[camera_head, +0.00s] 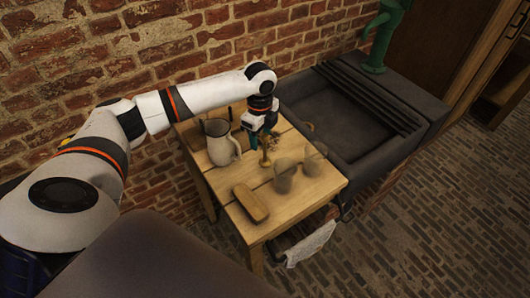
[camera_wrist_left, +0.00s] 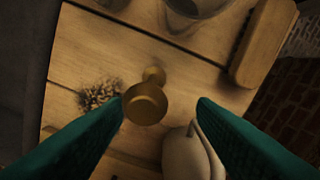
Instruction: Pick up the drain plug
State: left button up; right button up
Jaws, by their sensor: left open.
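The drain plug (camera_head: 266,159) is a small brass piece with a round knob on a narrower stem. It stands on the wooden table, below my left gripper (camera_head: 262,137). In the left wrist view the plug (camera_wrist_left: 147,104) shows between the two teal fingertips, closer to the left one. My left gripper (camera_wrist_left: 161,104) is open and points down, and nothing is held in it. I cannot tell how far the fingertips are above the plug. My right gripper is not in view.
A pale pitcher (camera_head: 221,145) stands left of the plug; its handle side (camera_wrist_left: 190,155) is close to the right finger. Two jars (camera_head: 284,179) (camera_head: 314,160) stand to the right. A wooden block (camera_head: 251,203) lies near the front. A bristly tuft (camera_wrist_left: 100,94) and dark sink (camera_head: 345,115) are nearby.

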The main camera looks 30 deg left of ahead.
aim_at(265, 161)
pick_arm(q)
jog(key=f, duration=0.1)
jog(key=f+p, duration=0.1)
jog(key=w+d, duration=0.1)
jog(key=shift+f, duration=0.4)
notch_tip(265, 161, down, 2)
jog(key=shift+f+p, duration=0.1)
jog(key=shift+p, duration=0.3)
jog(key=shift+f, duration=0.3)
jog(key=shift+a, duration=0.1)
jog(key=shift+c, duration=0.6)
jog(key=c, duration=0.9)
jog(key=shift+r, duration=0.1)
grip_shut()
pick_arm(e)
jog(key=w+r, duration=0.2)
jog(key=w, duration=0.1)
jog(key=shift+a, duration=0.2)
